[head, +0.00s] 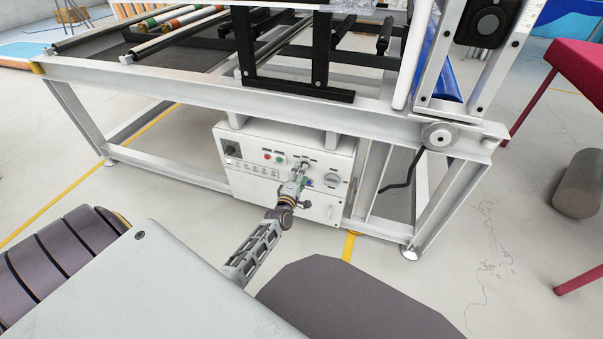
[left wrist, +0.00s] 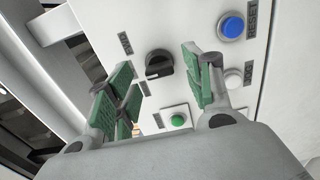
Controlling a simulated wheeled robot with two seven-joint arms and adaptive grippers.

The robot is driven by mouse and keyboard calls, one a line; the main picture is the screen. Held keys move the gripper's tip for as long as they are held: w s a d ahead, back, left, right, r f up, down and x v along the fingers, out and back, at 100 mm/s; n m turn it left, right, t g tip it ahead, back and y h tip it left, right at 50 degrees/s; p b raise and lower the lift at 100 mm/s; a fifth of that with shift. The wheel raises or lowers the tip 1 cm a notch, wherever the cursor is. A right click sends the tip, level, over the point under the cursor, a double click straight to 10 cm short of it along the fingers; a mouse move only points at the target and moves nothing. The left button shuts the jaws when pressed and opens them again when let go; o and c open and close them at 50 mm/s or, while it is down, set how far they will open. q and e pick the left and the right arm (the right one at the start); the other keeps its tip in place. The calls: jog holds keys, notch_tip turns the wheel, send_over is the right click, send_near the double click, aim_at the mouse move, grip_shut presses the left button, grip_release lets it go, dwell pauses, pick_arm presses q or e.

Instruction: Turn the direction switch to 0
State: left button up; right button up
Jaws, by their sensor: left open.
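The control box (head: 240,180) with a white front panel hangs under the frame. In the left wrist view, a black rotary switch (left wrist: 158,65) sits on the panel with small dark labels beside it; I cannot read them clearly. My left gripper (left wrist: 160,70) is open, with green-padded fingers on either side of the switch; the switch shows in the gap between them, and I cannot tell whether they touch it. In the head view, my left gripper (head: 301,168) is in front of the panel and hides the switch there. My right gripper is not in view.
Near the switch are a blue button (left wrist: 231,27), a white button (left wrist: 233,78) and a green button (left wrist: 178,120). The metal frame (head: 200,98) runs above the box.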

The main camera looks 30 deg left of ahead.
pick_arm(q)
jog(key=v, duration=1)
dwell(0.3)
dwell(0.7)
